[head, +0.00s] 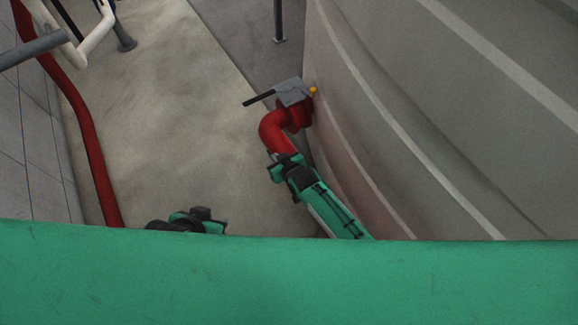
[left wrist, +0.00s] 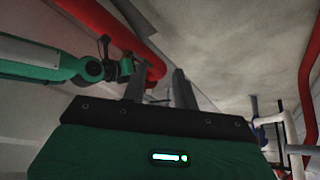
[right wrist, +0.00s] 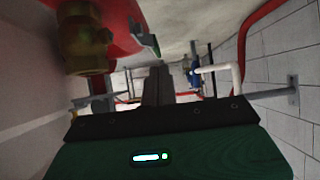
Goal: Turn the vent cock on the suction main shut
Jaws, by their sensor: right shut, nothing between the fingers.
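The suction main is a red pipe (head: 273,128) that bends beside the large pale tank. In the right wrist view a brass cock (right wrist: 85,42) sits against the red pipe (right wrist: 125,22), close up at the upper left. A green lever (right wrist: 146,40) shows to its right. My right gripper (right wrist: 158,78) is shut and empty, its fingers just below and right of the lever; I cannot tell whether they touch. In the head view my right arm reaches the pipe and hides the cock. My left gripper (left wrist: 158,82) is open and empty, apart from the pipe (left wrist: 105,25).
Another red pipe (head: 88,140) and white piping (head: 98,30) are at left. The floor (head: 170,100) between is clear.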

